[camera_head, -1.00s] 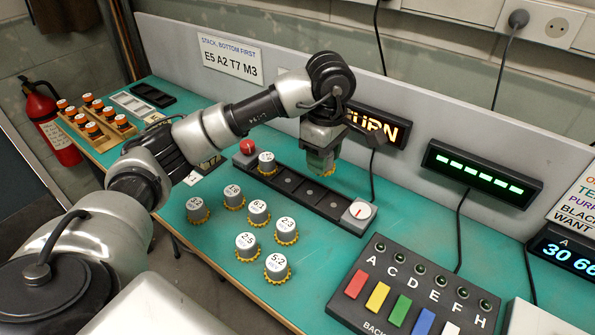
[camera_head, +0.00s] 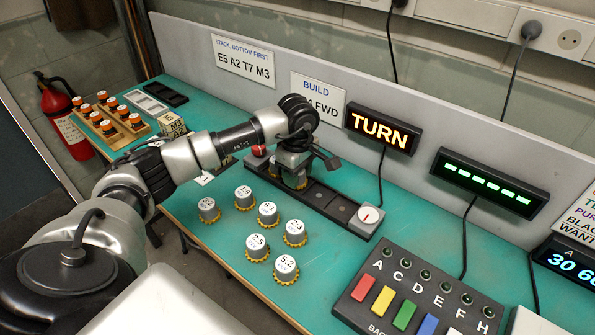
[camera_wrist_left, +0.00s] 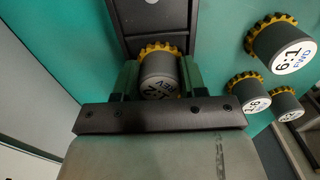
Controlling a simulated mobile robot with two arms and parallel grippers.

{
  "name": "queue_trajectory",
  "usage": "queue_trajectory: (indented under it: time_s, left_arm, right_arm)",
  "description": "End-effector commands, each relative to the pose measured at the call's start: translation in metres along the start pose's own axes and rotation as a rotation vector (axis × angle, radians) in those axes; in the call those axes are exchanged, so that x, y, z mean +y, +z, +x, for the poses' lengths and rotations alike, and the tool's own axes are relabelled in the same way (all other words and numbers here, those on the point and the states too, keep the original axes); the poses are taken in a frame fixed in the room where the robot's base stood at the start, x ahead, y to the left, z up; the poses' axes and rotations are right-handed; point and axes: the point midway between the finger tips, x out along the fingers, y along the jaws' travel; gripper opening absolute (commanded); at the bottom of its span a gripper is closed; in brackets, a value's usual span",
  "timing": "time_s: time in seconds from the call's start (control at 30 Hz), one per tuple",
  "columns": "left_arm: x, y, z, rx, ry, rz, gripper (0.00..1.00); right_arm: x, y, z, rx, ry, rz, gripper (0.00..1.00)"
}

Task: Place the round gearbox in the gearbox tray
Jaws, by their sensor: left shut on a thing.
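My left gripper (camera_head: 296,176) points down over the left part of the long dark slotted tray (camera_head: 325,200), shut on a round grey gearbox (camera_wrist_left: 158,75) with a yellow toothed rim. In the left wrist view the gearbox sits between the fingers, its white label partly readable as REV, with its rim at the tray's surface. I cannot tell whether it is seated in a slot or just above it. My arm and gripper hide the tray's left slots. Bare slots show to the right. My right gripper is not in view.
Several other round gearboxes (camera_head: 267,213) stand on the green bench in front of the tray. A red button (camera_head: 258,150) is at the tray's left end and a dial (camera_head: 367,216) at its right. A panel of coloured keys (camera_head: 405,300) lies front right. A lit TURN sign (camera_head: 381,128) stands behind.

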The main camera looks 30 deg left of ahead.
Motion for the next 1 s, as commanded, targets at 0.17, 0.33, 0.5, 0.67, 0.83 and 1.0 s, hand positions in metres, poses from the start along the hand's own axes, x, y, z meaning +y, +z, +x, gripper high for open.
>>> queue_trajectory:
  time_s: [0.17,0.33,0.5,0.67,0.83,1.0]
  left_arm:
    - [0.0,0.0,0.001,0.0,0.001,0.0,0.16]
    - [0.0,0.0,0.002,0.0,0.0,0.0,0.54]
    - [0.0,0.0,0.002,0.0,0.0,0.0,0.67]
    - [0.0,0.0,0.002,0.0,0.0,0.0,0.67]
    - [0.001,0.0,-0.007,0.0,0.003,0.001,0.67]
    - [0.001,0.0,-0.039,0.0,0.007,0.001,0.67]
  right_arm:
    - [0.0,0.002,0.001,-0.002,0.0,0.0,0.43]
    - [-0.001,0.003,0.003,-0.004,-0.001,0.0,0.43]
    - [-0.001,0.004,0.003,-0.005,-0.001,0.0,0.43]
    - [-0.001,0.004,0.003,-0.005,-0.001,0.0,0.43]
    - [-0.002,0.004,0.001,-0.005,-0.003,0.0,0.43]
    - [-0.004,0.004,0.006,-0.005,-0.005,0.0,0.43]
